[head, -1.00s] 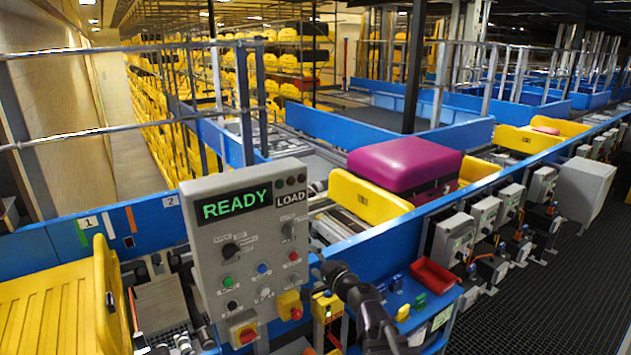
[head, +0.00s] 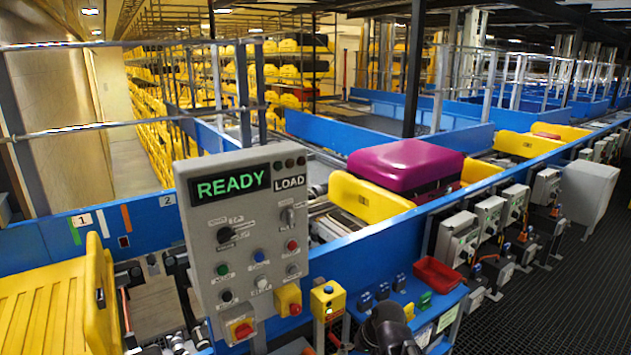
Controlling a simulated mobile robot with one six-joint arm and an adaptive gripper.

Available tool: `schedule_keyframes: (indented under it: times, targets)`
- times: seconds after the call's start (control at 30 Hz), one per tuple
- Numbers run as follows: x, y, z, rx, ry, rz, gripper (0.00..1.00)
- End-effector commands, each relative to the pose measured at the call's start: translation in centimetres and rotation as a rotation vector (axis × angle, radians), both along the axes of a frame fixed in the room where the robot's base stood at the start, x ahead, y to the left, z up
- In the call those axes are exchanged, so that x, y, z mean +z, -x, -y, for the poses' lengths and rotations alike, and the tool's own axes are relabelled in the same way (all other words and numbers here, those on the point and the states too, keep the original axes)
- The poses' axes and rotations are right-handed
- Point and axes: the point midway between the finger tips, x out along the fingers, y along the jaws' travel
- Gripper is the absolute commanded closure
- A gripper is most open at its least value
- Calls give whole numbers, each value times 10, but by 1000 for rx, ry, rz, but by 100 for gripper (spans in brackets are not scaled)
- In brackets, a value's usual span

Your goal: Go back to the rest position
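My arm (head: 388,330) shows only as a dark link at the bottom edge, in front of the blue shelf. My gripper is not clearly in view; I cannot see its fingers or anything held. The grey control panel (head: 215,235) stands at centre left, with a green READY display (head: 230,185) and a LOAD label (head: 289,183). A small yellow box (head: 327,300) with a button stands to the right of the panel.
A purple suitcase (head: 405,165) lies in a yellow tray (head: 368,200) on the conveyor. An empty yellow tray (head: 45,310) is at lower left. A red bin (head: 437,274) and small coloured blocks sit on the blue shelf (head: 455,297). Grey boxes line the conveyor's right side. Dark grated floor (head: 560,310) is clear.

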Motion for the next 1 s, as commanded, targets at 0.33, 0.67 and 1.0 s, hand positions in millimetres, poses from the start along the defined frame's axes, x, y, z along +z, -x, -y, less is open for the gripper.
schedule_keyframes:
  times: [0.33,0.67,1.0]
  targets:
    - [-37,38,64,6,286,-196,0]
    - [-37,42,70,4,314,-215,0]
    - [-37,42,70,5,312,-213,0]
